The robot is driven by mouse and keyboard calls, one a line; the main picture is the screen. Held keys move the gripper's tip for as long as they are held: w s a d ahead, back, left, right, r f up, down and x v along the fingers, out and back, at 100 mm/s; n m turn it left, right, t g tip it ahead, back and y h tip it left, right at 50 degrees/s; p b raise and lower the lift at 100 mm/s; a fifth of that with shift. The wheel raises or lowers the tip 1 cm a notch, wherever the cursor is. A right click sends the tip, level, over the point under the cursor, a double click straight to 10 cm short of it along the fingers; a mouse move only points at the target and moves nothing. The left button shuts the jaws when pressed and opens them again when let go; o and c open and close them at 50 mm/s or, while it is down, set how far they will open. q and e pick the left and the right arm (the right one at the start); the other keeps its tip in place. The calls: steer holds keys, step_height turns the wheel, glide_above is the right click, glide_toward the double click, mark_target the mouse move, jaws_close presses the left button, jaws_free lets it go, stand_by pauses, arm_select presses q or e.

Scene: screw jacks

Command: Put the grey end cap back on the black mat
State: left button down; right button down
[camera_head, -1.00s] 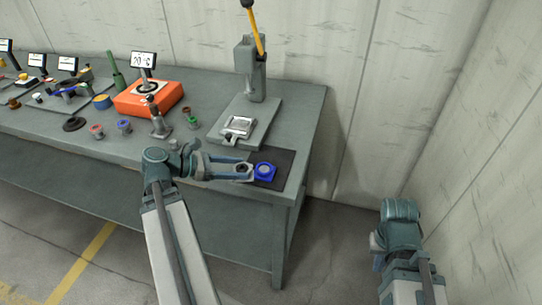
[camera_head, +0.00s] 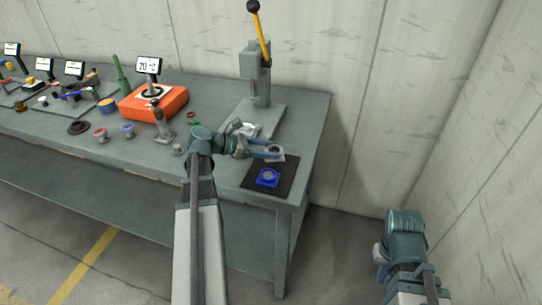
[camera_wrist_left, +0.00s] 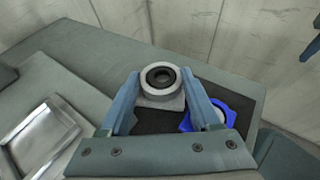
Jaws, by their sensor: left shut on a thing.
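The grey end cap (camera_head: 274,149) is a pale square block with a round ring and dark hole on top, clear in the left wrist view (camera_wrist_left: 162,89). My left gripper (camera_head: 275,154) is shut on it, one finger on each side. It is over the far part of the black mat (camera_head: 286,174); the gap below it is hard to judge. A blue square part with a round grey centre (camera_head: 267,178) lies on the mat's near part, right of the fingers in the wrist view (camera_wrist_left: 210,114). My right arm is at lower right; its fingers cannot be made out.
A press with a yellow lever (camera_head: 259,75) stands behind the mat, its grey base plate (camera_head: 265,118) close to my left gripper. An orange device (camera_head: 158,103) and several small parts stand left on the table. The table's right edge is close by the mat.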

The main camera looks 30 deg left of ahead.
arm_select(q)
steer(key=shift+w, duration=0.6)
step_height(320, 180, down, 4)
steer(key=b, duration=0.3)
steer(key=shift+r+b, duration=0.2)
steer(key=shift+b, duration=0.15)
steer(key=shift+f, duration=0.1)
steer(key=shift+c, duration=0.5)
jaws_free()
steer(key=shift+s+a+r, duration=0.1)
steer(key=shift+a+r, duration=0.05)
steer(key=shift+r, duration=0.15)
steer(key=p+v, duration=0.4)
steer(key=v, duration=0.6)
steer(key=shift+s+a+r, duration=0.1)
steer(key=shift+s+a, duration=0.05)
steer(key=shift+s+a+r+p, duration=0.1)
steer(key=shift+s+a+p, duration=0.25)
steer(key=shift+s, duration=0.05)
